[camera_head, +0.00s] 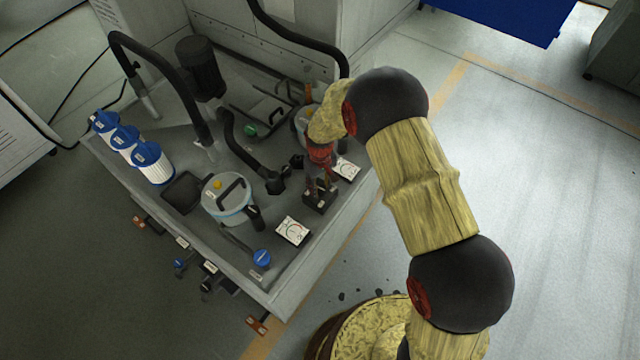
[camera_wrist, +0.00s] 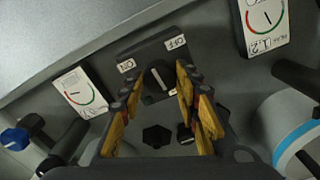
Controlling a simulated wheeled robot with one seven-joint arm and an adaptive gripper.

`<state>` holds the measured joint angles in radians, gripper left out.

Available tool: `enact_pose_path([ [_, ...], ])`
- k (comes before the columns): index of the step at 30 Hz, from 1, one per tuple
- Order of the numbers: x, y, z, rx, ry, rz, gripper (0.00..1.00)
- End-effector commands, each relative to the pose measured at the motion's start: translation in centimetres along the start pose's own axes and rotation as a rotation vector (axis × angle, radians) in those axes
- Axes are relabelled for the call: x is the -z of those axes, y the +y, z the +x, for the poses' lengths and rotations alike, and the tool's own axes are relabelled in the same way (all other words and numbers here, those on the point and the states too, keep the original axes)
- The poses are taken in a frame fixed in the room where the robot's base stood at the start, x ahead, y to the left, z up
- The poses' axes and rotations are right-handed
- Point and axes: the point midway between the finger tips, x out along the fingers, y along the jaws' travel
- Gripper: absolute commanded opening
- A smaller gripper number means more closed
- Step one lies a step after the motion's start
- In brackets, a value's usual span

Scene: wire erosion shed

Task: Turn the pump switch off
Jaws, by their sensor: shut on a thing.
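The pump switch is a dark rotary knob (camera_wrist: 157,80) on a dark plate, with an OFF label (camera_wrist: 177,43) at the upper right and an ON label (camera_wrist: 126,65) at the upper left. A light line marks the knob and appears to lie between the two labels. In the head view, the dark switch box (camera_head: 320,200) sits near the tank's right edge, with my gripper (camera_head: 318,182) reaching down to it. In the wrist view, my gripper's yellow fingers (camera_wrist: 158,88) stand on either side of the knob and are shut on it. The finger contact is partly hidden.
White dial gauges flank the switch, one in the head view at the front (camera_head: 293,231) and one behind (camera_head: 347,168). A lidded canister (camera_head: 228,200), a blue knob (camera_head: 262,258) and black hoses (camera_head: 190,100) crowd the tank top. Floor to the right is open.

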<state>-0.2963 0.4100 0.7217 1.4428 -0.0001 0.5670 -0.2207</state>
Motion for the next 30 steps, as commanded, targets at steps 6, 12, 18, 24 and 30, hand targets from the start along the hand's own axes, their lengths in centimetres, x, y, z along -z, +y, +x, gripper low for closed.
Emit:
enact_pose_path([
  [6, -0.04, 0.00, -0.11, 0.000, -0.001, 0.204, 0.07],
  [12, -0.07, -0.01, -0.04, 0.000, -0.002, 0.371, 0.07],
  [18, -0.05, 0.00, -0.03, 0.000, -0.001, 0.498, 0.07],
  [24, -0.02, 0.00, -0.02, 0.000, 0.000, 0.578, 0.07],
  [30, 0.00, 0.01, 0.00, 0.000, 0.000, 0.613, 0.07],
])
